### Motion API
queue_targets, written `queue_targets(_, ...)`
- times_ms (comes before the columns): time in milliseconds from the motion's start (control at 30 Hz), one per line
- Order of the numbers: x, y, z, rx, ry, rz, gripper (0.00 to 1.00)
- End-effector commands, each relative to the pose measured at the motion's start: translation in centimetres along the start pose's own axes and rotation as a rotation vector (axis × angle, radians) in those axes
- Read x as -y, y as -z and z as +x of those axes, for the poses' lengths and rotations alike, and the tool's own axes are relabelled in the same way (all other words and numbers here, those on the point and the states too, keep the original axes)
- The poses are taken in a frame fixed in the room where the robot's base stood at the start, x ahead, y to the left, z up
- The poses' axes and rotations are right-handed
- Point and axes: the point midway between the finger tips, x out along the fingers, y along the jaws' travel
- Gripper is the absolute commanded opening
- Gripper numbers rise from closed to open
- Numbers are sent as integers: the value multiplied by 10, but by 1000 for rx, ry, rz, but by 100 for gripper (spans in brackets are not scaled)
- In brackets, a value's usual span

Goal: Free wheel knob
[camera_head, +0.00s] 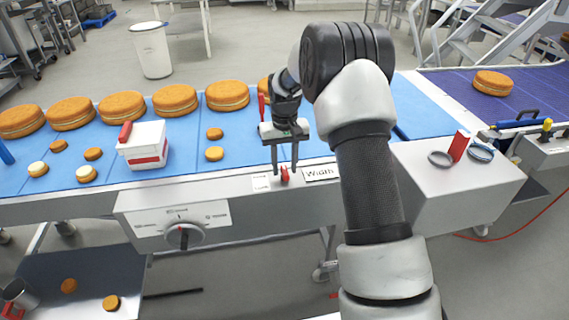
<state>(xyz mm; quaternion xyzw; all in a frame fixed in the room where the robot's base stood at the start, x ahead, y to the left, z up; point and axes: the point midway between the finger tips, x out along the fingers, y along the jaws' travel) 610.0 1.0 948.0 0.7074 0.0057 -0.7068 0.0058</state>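A small red knob (285,174) sits on the front edge of the conveyor, between a small white label and a label reading "Width". My gripper (284,176) points down over it, with one finger on each side. The fingers stand apart, with a narrow gap visible between each and the knob; whether either touches it in depth I cannot tell. The print around the dial is too small to read.
Several filled cake rounds (175,99) line the far side of the blue belt (233,175). A white box (143,145) with a red item on top stands left of my gripper. A grey box (455,185) with a red block and rings is at right. A tray (85,280) lies below left.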

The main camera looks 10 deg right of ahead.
Motion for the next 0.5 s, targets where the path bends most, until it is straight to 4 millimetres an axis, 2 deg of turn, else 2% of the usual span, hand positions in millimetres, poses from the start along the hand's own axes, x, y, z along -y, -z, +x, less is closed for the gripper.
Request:
queue_targets(133,0,0,-8,-2,0,1,34)
queue_targets(233,0,1,-22,-3,0,1,34)
queue_targets(500,0,1,-88,-5,0,1,34)
